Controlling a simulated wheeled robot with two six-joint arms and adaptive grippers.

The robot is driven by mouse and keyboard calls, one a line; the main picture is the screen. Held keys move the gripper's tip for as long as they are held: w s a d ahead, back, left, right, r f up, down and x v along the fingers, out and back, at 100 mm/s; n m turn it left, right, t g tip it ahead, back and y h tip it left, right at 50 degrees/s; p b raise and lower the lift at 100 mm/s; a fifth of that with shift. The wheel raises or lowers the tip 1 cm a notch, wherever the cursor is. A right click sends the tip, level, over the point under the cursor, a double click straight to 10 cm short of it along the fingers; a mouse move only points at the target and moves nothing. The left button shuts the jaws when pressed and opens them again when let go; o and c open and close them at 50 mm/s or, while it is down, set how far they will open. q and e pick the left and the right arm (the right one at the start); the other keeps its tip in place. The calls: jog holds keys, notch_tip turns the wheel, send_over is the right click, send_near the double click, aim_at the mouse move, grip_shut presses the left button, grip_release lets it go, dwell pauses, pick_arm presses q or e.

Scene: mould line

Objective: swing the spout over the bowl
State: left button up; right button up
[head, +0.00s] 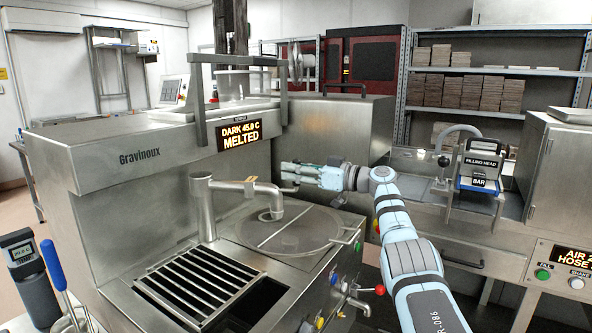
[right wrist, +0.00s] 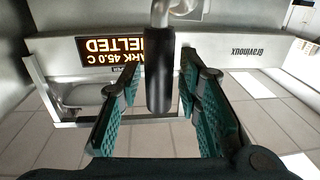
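The spout (head: 237,186) is a steel pipe that runs right from an upright post (head: 206,212) and bends down. Its outlet end shows over the left part of the round bowl (head: 313,238), whose top looks flat and split by a bar. My right gripper (head: 286,172) is just above and right of the spout's bend. In the right wrist view a black handle (right wrist: 160,78) on a metal pipe (right wrist: 166,16) stands between the open fingers of my right gripper (right wrist: 160,88), with gaps on both sides. My left gripper is not in view.
The steel Gravinoux machine (head: 140,160) stands behind the spout with a lit display (head: 240,134). A slatted grate (head: 200,280) lies in front left of the bowl. A thermometer (head: 25,262) and a blue-handled tool (head: 53,266) stand at far left. The filling head (head: 480,170) is at right.

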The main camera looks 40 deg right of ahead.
jog(key=shift+d, duration=0.1)
jog(key=shift+s+d, duration=0.15)
jog(key=shift+s, duration=0.05)
jog(key=v, duration=1.1)
jog(key=shift+s, duration=0.25)
